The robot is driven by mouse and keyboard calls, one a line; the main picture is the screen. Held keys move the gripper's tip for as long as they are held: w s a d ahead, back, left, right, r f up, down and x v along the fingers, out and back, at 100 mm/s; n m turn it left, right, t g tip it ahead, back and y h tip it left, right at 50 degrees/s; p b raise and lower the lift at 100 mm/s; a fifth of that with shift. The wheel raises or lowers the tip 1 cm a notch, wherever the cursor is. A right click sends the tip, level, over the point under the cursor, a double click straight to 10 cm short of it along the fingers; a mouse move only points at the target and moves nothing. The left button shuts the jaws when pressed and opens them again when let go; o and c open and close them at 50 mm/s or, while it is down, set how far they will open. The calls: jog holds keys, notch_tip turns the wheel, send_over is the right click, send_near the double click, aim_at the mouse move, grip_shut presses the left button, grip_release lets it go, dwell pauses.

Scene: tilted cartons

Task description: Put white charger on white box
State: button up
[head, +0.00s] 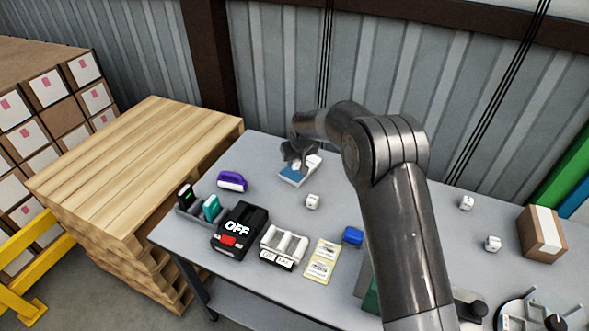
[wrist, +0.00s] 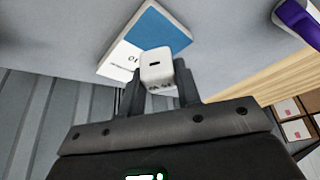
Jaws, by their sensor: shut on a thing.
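My gripper (head: 298,153) is at the far edge of the grey table, over a flat white box (head: 288,179) with a blue panel. In the wrist view my gripper (wrist: 156,80) is shut on a white charger (wrist: 157,66), with a dark port slot facing the camera. The same white box (wrist: 118,57) shows just behind the charger, with its blue part and dark print. I cannot tell whether the charger touches the box. In the head view the charger is largely hidden by the gripper.
Several white cubes lie around the table, one (head: 312,202) near the box. A brown carton (head: 541,235) is right. A corrugated wall (head: 275,60) rises behind.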

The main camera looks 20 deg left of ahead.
aim_at(294, 169)
jog(key=shift+a+f, duration=0.3)
jog(key=shift+f, duration=1.85)
jog(key=shift+f, duration=0.1)
jog(key=o, duration=1)
